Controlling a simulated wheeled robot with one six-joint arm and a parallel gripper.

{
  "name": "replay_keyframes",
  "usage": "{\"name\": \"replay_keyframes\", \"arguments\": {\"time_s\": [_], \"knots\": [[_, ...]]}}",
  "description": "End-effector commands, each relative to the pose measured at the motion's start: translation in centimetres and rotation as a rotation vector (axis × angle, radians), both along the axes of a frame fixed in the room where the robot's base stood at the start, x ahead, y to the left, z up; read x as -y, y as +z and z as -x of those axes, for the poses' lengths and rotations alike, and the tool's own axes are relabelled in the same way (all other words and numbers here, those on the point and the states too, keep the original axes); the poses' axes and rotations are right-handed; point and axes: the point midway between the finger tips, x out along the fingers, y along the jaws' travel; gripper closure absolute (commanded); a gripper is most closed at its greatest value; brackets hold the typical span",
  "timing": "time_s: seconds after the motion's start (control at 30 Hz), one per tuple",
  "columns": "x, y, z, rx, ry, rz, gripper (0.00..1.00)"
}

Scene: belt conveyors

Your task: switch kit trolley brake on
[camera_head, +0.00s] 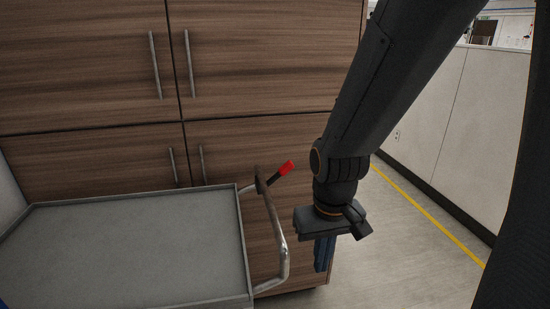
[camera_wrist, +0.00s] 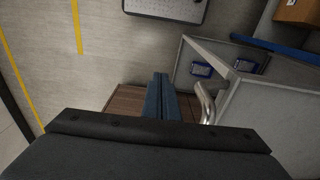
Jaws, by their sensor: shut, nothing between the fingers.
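The kit trolley (camera_head: 130,204) stands at the lower left in the head view, with an empty grey top tray and a bent metal handle (camera_head: 283,250) at its right end. The brake lever (camera_head: 275,175), dark with a red tip, is mounted at the far end of that handle and tilts up to the right. My gripper (camera_head: 324,254) hangs to the right of the handle, pointing down, shut and empty, apart from the lever. In the wrist view the shut blue fingers (camera_wrist: 160,97) are beside the trolley handle (camera_wrist: 206,103); the lever cannot be made out there.
A wooden cabinet (camera_head: 90,70) with several handles stands right behind the trolley. A pale partition (camera_head: 450,130) and a yellow floor line (camera_head: 425,213) are at the right, with open floor between. In the wrist view, a grey tray (camera_wrist: 166,8) and a cardboard box (camera_wrist: 300,12) show at the top.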

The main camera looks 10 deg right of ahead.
Motion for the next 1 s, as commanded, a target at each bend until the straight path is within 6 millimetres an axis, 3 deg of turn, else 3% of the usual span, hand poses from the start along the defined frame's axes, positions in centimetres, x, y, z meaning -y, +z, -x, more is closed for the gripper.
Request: {"name": "replay_keyframes", "arguments": {"time_s": [0.17, 0.27, 0.37, 0.5, 0.7, 0.83, 1.0], "knots": [[-0.1, 0.4, -1.3, 0.007, 0.003, 0.004, 1.00], [-0.4, 1.7, -4.7, 0.023, 0.012, 0.020, 1.00], [-1.1, 4.1, -10.2, 0.053, 0.022, 0.048, 1.00], [-2.3, 8.7, -18.6, 0.107, 0.021, 0.106, 1.00], [-4.3, 15.4, -27.6, 0.188, -0.011, 0.187, 1.00], [-5.1, 18.4, -30.7, 0.227, -0.035, 0.221, 1.00], [-5.6, 20.1, -32.1, 0.248, -0.051, 0.237, 1.00]]}}
